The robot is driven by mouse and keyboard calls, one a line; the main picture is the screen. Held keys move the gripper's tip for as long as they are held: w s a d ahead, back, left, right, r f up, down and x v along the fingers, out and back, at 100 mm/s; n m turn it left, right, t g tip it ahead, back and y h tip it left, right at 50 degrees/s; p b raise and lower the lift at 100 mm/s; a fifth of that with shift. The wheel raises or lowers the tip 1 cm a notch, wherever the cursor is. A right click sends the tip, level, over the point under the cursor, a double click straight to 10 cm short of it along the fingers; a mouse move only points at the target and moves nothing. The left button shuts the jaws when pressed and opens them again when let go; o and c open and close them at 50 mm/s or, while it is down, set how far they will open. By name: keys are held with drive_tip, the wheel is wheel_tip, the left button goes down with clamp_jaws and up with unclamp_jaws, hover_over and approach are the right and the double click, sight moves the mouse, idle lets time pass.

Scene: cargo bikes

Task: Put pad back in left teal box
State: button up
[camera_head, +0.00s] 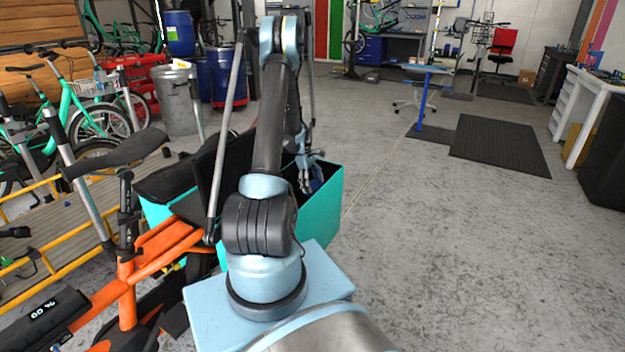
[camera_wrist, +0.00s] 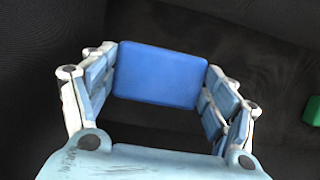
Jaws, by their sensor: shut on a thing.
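The blue pad (camera_wrist: 160,76) is held between the fingers of my gripper (camera_wrist: 158,85) in the wrist view. Dark walls surround it there, so my gripper is inside or just over a dark box interior. In the head view my gripper (camera_head: 309,180) points down at the right part of the teal box (camera_head: 321,212) on the orange cargo bike, with a bit of blue at its tips. My arm hides the middle of the box. The teal also shows at the left (camera_head: 160,212), and I cannot tell whether it is a separate box.
A green thing (camera_wrist: 312,110) lies at the right edge of the wrist view. A black bike saddle (camera_head: 118,150) and the orange bike frame (camera_head: 125,280) stand left of my arm. The grey floor (camera_head: 460,240) to the right is clear.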

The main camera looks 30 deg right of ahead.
drive_tip(key=shift+f, duration=2.45)
drive_tip(key=o, duration=1.4)
drive_tip(key=shift+o, duration=0.2)
drive_tip(key=shift+r, duration=0.1)
wheel_tip(320, 180, up, 10)
drive_tip(key=shift+f, duration=0.15)
